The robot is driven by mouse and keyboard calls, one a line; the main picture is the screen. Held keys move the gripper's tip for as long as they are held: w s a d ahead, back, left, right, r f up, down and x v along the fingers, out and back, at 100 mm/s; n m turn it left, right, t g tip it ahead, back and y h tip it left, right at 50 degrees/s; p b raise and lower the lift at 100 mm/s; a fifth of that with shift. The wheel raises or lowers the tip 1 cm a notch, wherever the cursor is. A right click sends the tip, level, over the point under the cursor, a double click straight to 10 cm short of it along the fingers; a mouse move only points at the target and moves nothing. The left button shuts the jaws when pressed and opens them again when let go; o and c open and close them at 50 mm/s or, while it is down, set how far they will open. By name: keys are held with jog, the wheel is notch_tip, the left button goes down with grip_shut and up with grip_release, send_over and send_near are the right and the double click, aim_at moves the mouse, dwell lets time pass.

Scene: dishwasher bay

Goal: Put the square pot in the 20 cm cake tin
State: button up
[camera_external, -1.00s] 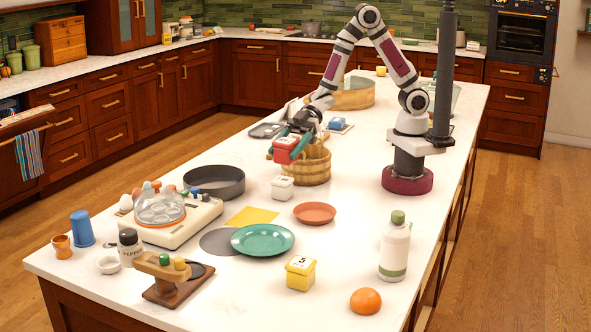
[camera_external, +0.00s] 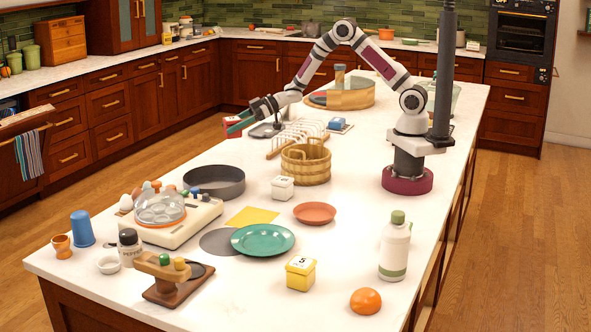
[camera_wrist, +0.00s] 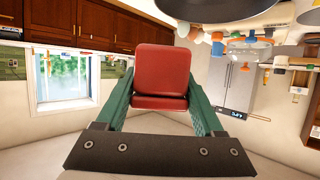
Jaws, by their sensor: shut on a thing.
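My gripper (camera_external: 240,124) is shut on a small red square pot (camera_external: 231,132) in the external view, held up in the air beyond the far-left edge of the worktop. In the wrist view the red pot (camera_wrist: 161,70) sits between the two green fingers. The cake tin (camera_external: 214,189) is a dark grey, round, open tin on the worktop's left side, nearer the camera than my gripper. It looks empty, though its near inner floor is hidden. A dark round edge (camera_wrist: 240,10) at the top of the wrist view is probably the tin.
A wooden tub (camera_external: 306,165), a white dish rack (camera_external: 298,136) and a white square pot (camera_external: 282,188) stand right of the tin. An egg cooker (camera_external: 170,222) stands in front of it. A yellow square pot (camera_external: 300,273) is nearer the camera.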

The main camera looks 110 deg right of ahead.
notch_tip(320, 180, down, 2)
jog(key=shift+a+f, duration=0.1)
jog(key=shift+f, duration=0.05)
send_over(214, 183)
jog(key=a, duration=0.5)
jog(key=f, duration=0.7)
jog(key=shift+w+d+f, duration=0.1)
jog(key=shift+w+d, duration=0.15)
jog(key=shift+w, duration=0.05)
notch_tip(214, 183, down, 3)
jog(key=shift+w+f, duration=0.1)
jog(key=shift+f, duration=0.4)
jog(key=shift+f, duration=0.15)
jog(key=o, duration=1.5)
jog(key=shift+o, duration=0.2)
